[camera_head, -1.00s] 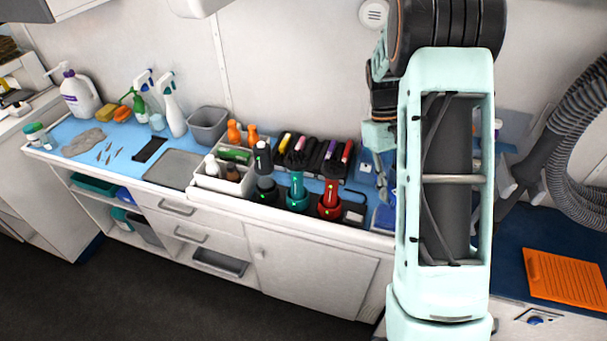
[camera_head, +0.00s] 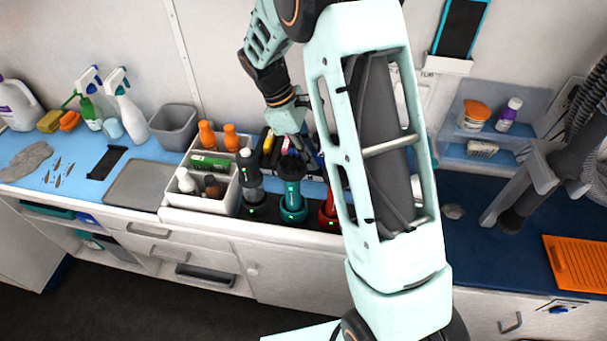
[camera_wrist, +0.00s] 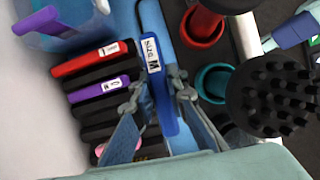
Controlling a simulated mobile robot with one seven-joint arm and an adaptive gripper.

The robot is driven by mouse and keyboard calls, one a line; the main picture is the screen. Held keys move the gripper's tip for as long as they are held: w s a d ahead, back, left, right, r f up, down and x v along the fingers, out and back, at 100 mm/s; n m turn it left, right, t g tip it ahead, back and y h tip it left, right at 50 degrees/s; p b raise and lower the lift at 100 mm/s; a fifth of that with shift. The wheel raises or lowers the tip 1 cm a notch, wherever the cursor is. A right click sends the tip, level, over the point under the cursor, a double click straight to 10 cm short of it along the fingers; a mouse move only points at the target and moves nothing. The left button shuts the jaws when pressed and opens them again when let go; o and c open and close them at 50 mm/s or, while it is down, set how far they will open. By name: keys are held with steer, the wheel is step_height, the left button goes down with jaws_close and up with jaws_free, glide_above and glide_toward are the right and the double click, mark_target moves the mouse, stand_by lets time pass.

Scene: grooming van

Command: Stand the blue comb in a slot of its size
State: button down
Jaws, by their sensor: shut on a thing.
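My gripper (camera_wrist: 158,92) is shut on the blue comb (camera_wrist: 168,108), whose upper part carries a white label reading "Size M". The comb stands out between the two fingers in the wrist view. To its left is a black slotted rack (camera_wrist: 92,90) holding dark combs with a red spine (camera_wrist: 85,60) and a purple spine (camera_wrist: 97,90). A pink-ended piece shows lower down, partly behind a finger. In the head view my gripper (camera_head: 292,128) is over the rack area behind the upright tools.
A teal tool (camera_head: 292,190) and a red tool (camera_head: 328,208) stand in holders before the rack. A round black bristled head (camera_wrist: 270,95) is close right of my gripper. A white caddy (camera_head: 205,205) with bottles stands left. The wall is behind.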

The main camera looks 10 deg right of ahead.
glide_above(310, 192)
steer(key=a, duration=0.1)
steer(key=shift+n, duration=0.4)
steer(key=f, duration=0.6)
steer(key=shift+w+a, duration=0.15)
steer(key=shift+w, duration=0.1)
steer(key=shift+f, duration=2.35)
steer(key=c, duration=2.3)
jaws_free()
steer(key=shift+o, duration=0.6)
